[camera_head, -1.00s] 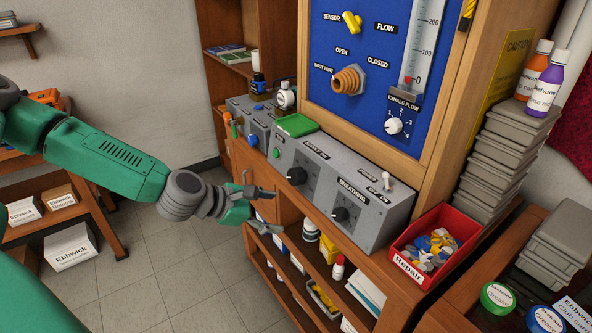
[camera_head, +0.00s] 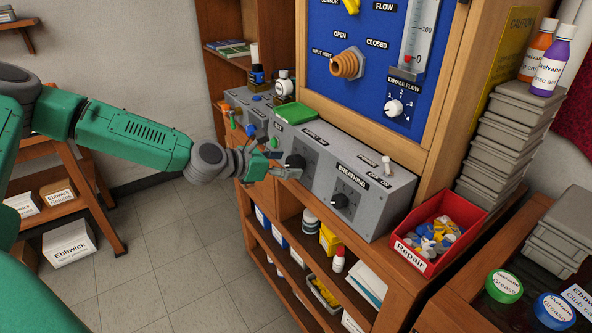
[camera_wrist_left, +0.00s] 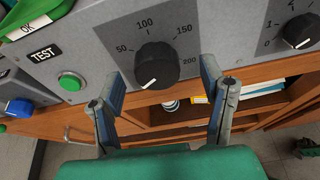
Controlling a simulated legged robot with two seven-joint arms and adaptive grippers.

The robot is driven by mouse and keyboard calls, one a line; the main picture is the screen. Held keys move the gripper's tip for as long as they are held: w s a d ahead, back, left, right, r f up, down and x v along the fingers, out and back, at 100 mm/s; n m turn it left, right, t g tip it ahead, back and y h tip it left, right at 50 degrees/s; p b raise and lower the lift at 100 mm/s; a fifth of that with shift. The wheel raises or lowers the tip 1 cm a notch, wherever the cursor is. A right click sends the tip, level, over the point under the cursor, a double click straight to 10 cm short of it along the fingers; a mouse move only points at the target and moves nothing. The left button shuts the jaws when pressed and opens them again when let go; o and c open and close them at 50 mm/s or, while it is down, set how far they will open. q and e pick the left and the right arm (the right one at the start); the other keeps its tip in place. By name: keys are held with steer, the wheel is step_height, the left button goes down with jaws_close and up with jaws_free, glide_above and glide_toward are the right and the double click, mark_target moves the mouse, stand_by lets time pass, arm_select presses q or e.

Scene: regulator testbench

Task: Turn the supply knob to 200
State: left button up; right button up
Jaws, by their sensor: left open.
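The supply knob (camera_wrist_left: 157,65) is a round black knob with a white pointer line on the grey panel. Its scale reads 50, 100, 150 and 200, and the pointer points to the lower left, before the 50 mark. In the head view the knob (camera_head: 296,161) sits just beyond the fingertips of my left gripper (camera_head: 283,159). In the left wrist view, my left gripper (camera_wrist_left: 162,82) is open, with one finger on each side of the knob and slightly below it. Whether the fingers touch it I cannot tell. My right gripper is out of view.
A green TEST button (camera_wrist_left: 71,80) is left of the knob. A second black knob (camera_head: 340,201), labelled BREATHING, is to the right. A red Repair bin (camera_head: 440,232) stands at the panel's right end. Shelves with bottles and boxes lie below.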

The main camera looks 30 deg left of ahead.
mark_target(290, 163)
arm_select(q)
steer(key=x, duration=0.2)
steer(key=shift+w+f, duration=0.15)
steer(key=shift+w, duration=0.1)
steer(key=shift+w+f, duration=0.15)
steer(key=shift+w, duration=0.15)
steer(key=shift+w+a+f, duration=0.15)
steer(key=shift+a, duration=0.15)
steer(key=shift+d, duration=0.4)
steer(key=c, duration=1.2)
steer(key=shift+o, duration=0.2)
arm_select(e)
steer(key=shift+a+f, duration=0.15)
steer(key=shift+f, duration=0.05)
arm_select(q)
steer(key=shift+a, duration=0.1)
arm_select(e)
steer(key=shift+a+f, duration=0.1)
